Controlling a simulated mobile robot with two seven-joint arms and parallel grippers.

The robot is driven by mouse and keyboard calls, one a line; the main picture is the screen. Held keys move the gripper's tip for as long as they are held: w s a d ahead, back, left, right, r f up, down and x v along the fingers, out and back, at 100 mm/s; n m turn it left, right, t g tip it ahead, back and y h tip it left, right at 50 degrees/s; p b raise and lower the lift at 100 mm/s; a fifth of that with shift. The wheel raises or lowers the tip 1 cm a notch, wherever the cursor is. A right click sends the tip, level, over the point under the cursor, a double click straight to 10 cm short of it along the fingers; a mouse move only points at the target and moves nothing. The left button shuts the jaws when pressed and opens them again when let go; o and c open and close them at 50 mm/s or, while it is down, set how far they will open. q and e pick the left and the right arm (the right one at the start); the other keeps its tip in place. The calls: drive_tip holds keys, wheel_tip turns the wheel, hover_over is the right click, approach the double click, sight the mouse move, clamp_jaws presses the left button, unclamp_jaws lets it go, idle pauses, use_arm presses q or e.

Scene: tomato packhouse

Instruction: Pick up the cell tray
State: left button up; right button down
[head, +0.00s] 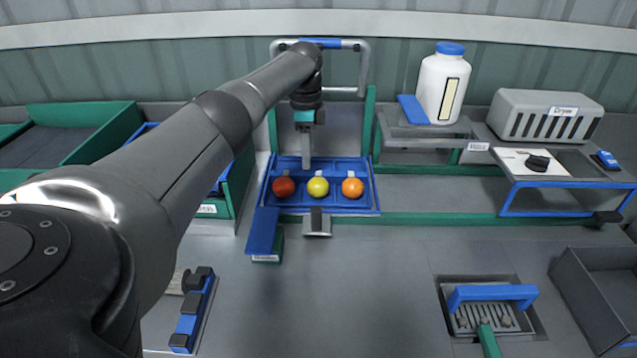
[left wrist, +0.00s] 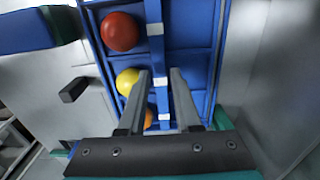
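The cell tray (head: 328,208) is blue and shallow, and lies at the back middle of the bench. A red tomato (head: 284,187), a yellow tomato (head: 318,187) and an orange tomato (head: 352,187) sit in its front cells; its back cells look empty. The tray also shows in the left wrist view (left wrist: 192,60). My left gripper (head: 306,165) points down over the tray, behind the tomatoes. In the left wrist view its two fingers (left wrist: 160,76) are apart, one on either side of the tray's blue middle bar (left wrist: 156,50). Contact cannot be told. My right gripper is out of view.
A green frame (head: 440,219) runs around the tray. A blue block (head: 263,231) and a grey clip (head: 317,224) stand at its front edge. A white bottle (head: 443,85) and grey vented box (head: 545,115) are at right. Green crates (head: 95,120) stand left. The front middle bench is clear.

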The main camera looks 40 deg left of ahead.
sight(309, 173)
use_arm(q)
drive_tip(key=shift+d+f+b, duration=0.2)
drive_tip(key=shift+f+b, duration=0.4)
drive_tip(key=shift+f, duration=1.9)
drive_tip(key=shift+f, duration=0.1)
drive_tip(key=shift+c, duration=0.4)
clamp_jaws()
